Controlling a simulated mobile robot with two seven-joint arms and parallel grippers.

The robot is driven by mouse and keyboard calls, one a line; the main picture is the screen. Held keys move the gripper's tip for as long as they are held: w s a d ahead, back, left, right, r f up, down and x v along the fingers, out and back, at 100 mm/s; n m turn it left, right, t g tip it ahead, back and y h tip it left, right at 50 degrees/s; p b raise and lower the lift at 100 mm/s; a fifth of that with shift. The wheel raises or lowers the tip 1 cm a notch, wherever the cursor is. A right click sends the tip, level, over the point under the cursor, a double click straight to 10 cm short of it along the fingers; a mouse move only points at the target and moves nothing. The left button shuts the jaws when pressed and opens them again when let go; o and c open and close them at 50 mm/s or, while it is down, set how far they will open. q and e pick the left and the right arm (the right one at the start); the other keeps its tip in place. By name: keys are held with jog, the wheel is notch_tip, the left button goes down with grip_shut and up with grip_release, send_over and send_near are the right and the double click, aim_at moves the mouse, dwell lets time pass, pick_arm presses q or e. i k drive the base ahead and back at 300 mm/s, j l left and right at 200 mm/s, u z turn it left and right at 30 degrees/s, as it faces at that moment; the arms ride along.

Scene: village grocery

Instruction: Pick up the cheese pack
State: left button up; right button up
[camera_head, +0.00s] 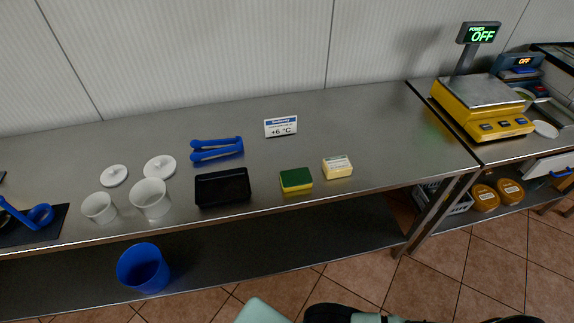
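The cheese pack (337,168) is a small pale-yellow block with a white printed label on top. It lies on the steel counter (375,150), near the front edge and right of the middle. A green and yellow sponge (296,180) lies just left of it, with a small gap between them. Parts of my own arms show at the bottom edge, below and in front of the counter. Neither gripper can be made out, and nothing touches the cheese pack.
Left of the sponge are a black tray (222,203), blue tongs (216,149), white cups (151,199) and lids (160,167). A temperature sign (281,127) stands behind. A yellow scale (482,122) is at right. A blue bin (143,268) is below. The counter right of the cheese is clear.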

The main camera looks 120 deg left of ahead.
aim_at(340, 166)
jog(key=u, duration=3.75)
jog(key=i+l+u, duration=0.15)
jog(key=u, duration=0.15)
jog(key=i+l+u, duration=0.15)
jog(key=u, duration=0.15)
jog(key=l, duration=0.1)
